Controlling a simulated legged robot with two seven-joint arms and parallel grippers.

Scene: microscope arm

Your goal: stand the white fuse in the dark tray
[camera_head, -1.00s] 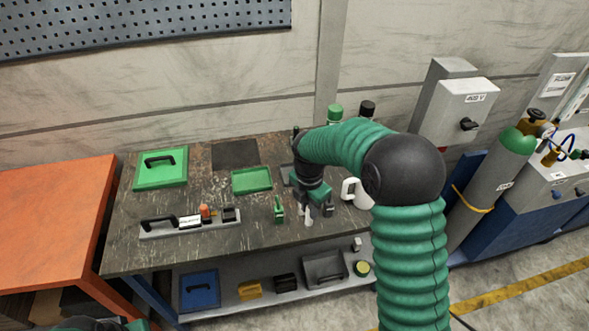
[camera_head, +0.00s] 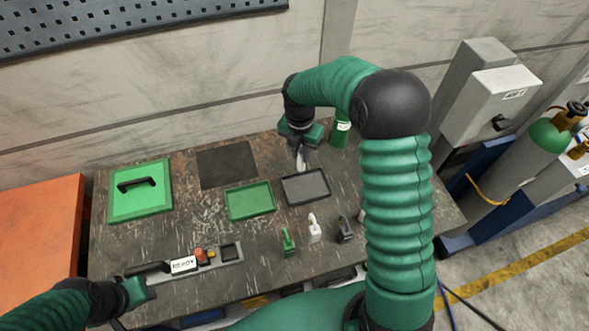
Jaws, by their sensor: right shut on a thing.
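The dark tray (camera_head: 316,190) is a shallow grey-black tray on the bench, right of the green tray. My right gripper (camera_head: 301,157) is over its back edge, pointing down, shut on a slim white piece that I take to be the white fuse (camera_head: 300,164). Its lower end is at or just above the tray; I cannot tell if it touches. Another white piece (camera_head: 314,230) stands on the bench in front of the tray, between a green piece (camera_head: 288,242) and a dark grey piece (camera_head: 345,230). My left gripper (camera_head: 142,286) is at lower left; its jaws are unclear.
A green tray (camera_head: 249,200), a dark mat (camera_head: 227,165) and a green lidded case (camera_head: 140,190) lie on the bench. A grey holder with small parts (camera_head: 228,253) is near the front. A green bottle (camera_head: 340,133) stands close right of my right gripper.

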